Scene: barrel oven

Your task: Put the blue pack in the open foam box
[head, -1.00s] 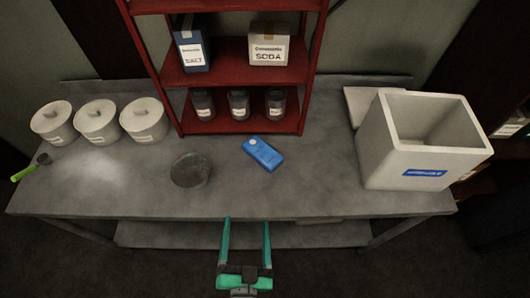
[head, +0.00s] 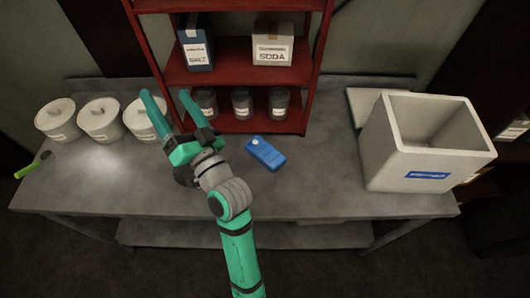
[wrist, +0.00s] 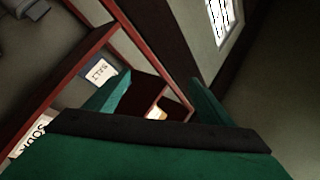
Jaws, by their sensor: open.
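The blue pack (head: 265,153) lies flat on the grey table in front of the red shelf, with a pale round spot near its far end. The open foam box (head: 428,160) stands upright at the right of the table, its top open and a blue label on its front. My gripper (head: 168,100) is open and empty, raised above the table to the left of the pack, its fingers pointing up and back. In the wrist view, the two green fingers stand apart with nothing between them. The pack and the box are not seen in the wrist view.
The red shelf (head: 228,73) stands at the back, with a salt box (head: 196,48), a soda box (head: 272,50) and dark jars. Lidded white canisters (head: 99,120) stand at the left, near a green-handled tool (head: 27,170). The table between pack and foam box is clear.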

